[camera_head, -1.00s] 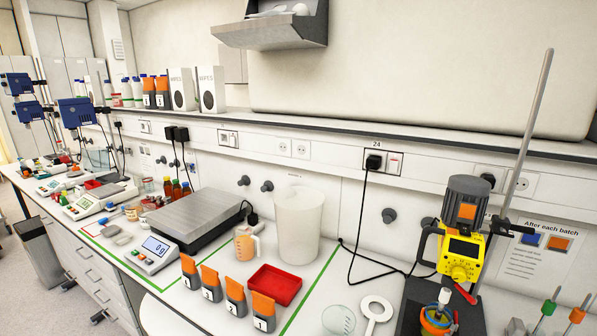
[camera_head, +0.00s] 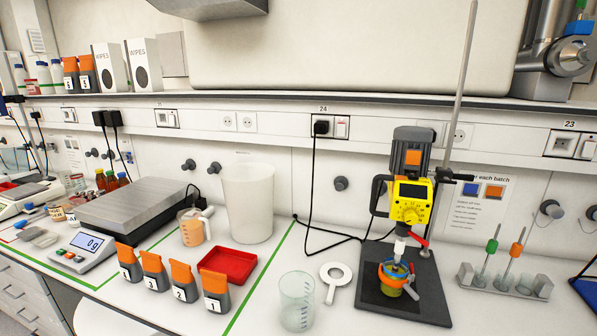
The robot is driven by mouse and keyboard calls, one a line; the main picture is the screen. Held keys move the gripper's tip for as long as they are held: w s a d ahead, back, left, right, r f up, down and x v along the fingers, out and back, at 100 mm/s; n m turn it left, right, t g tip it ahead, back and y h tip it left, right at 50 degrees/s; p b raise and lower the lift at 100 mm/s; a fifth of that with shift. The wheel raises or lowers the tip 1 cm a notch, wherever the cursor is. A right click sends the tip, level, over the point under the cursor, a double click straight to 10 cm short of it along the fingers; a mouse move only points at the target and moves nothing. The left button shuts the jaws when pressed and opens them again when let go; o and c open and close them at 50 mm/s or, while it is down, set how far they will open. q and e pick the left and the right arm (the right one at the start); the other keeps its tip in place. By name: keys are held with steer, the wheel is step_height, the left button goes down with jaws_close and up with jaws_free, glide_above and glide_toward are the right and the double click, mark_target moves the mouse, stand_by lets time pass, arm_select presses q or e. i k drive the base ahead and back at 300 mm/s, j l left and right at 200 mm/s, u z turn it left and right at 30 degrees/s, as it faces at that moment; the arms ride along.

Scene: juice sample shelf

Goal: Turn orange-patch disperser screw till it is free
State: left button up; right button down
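The disperser (camera_head: 410,180) stands at centre right, with a dark motor head, a yellow control face and an orange patch (camera_head: 413,157) on the motor. A dark clamp (camera_head: 452,177) joins it to a tall metal rod (camera_head: 460,100). A red lever-like part (camera_head: 413,238) sticks out below the yellow face; I cannot tell which part is the screw. Neither of my grippers is in view.
A rack (camera_head: 505,283) with a green-topped and an orange-topped tool stands right. A red tray (camera_head: 228,264) and several orange-topped packs stand left. A black cable (camera_head: 310,190) hangs behind.

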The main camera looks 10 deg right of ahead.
mark_target(446, 180)
steer(key=z, duration=1.3)
